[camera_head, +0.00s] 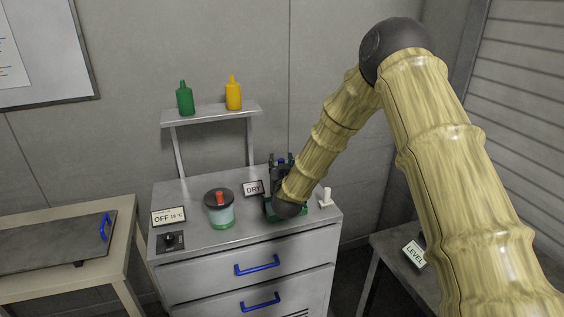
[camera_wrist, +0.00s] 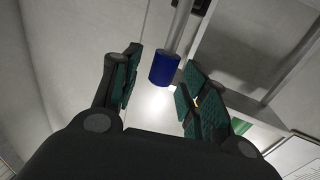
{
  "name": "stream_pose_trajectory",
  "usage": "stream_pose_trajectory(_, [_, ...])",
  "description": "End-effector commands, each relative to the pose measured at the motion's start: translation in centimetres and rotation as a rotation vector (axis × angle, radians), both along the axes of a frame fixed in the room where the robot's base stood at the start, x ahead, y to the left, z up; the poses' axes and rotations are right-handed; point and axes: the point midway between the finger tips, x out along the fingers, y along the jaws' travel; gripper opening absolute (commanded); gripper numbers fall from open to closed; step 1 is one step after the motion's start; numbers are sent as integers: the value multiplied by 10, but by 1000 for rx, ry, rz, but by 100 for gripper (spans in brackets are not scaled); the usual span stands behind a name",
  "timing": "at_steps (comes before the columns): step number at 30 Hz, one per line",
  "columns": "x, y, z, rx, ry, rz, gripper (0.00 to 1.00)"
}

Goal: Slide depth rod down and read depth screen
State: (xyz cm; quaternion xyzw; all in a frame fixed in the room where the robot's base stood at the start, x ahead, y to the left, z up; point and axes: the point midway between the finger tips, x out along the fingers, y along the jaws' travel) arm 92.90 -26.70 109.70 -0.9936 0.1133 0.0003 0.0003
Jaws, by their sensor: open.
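In the wrist view, a blue cylindrical grip (camera_wrist: 164,69) on a thin grey rod (camera_wrist: 181,25) shows between the fingers of my gripper (camera_wrist: 160,72). The fingers are open on either side, with a gap visible to the left of the blue grip; I cannot tell if the right finger touches it. In the head view, my gripper (camera_head: 281,163) is over the cabinet's back right, partly hidden by my arm, with a speck of blue between its fingers. A small screen reading DRY (camera_head: 253,188) stands just left of it. A green base (camera_head: 301,210) shows below, mostly covered by my arm.
A lidded jar with a red knob (camera_head: 220,197), an OFF 16 °C display (camera_head: 169,217) and a black dial (camera_head: 170,240) stand left on the cabinet (camera_head: 195,190). A white lever (camera_head: 326,197) is to the right. A shelf (camera_head: 211,115) with two bottles is behind.

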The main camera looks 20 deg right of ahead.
Motion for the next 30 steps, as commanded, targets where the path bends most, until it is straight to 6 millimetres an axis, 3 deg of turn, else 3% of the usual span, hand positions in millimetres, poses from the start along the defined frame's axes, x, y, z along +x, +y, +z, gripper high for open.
stream_pose_trajectory(7, [1,0,0,0,0,0,44])
stream_pose_trajectory(15, [0,0,0,0,0,0,0])
stream_pose_trajectory(23, [0,0,-4,-1,0,-1,0])
stream_pose_trajectory(30, [0,0,-26,-2,0,0,0])
